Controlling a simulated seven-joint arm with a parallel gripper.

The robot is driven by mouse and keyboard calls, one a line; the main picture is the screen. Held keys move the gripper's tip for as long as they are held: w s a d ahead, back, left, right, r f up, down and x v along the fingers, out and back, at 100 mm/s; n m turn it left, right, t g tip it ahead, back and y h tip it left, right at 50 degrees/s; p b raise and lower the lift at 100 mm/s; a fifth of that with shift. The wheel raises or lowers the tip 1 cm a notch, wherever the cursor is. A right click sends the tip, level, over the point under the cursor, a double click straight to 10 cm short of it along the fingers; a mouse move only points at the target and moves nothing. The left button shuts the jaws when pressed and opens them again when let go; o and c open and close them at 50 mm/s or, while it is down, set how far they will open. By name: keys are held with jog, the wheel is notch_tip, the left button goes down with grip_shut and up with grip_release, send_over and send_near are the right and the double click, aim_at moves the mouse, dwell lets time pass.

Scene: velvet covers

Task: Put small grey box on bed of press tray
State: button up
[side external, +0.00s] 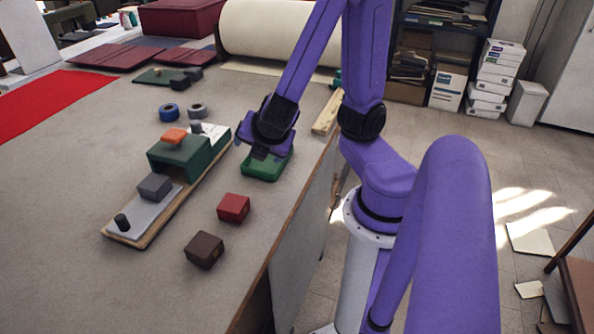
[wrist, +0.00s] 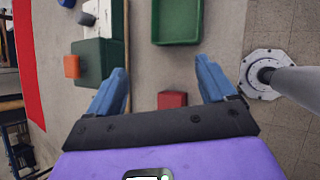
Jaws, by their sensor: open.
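The small grey box (side external: 155,186) rests on the pale flat bed (side external: 133,217) at the near end of a long wood-edged press tray, next to a green block (side external: 180,157). My gripper (side external: 259,152) is over the green open tray (side external: 265,167) to the right of the press tray, apart from the grey box. In the wrist view my gripper (wrist: 160,66) is open with nothing between its fingers. The green block (wrist: 97,62) and the far pale end (wrist: 98,28) show there at left. The grey box is out of the wrist view.
A red box (side external: 233,208) and a brown box (side external: 204,250) lie at right, near the table edge.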

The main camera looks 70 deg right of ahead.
jog(key=s+a+r+m+g+y, duration=0.1)
jog(key=s+a+m+g+y, duration=0.4)
jog(key=s, duration=0.6)
jog(key=shift+a+r+m+y, duration=0.4)
jog(key=shift+a+m+y, duration=0.2)
jog(key=shift+a+m, duration=0.35)
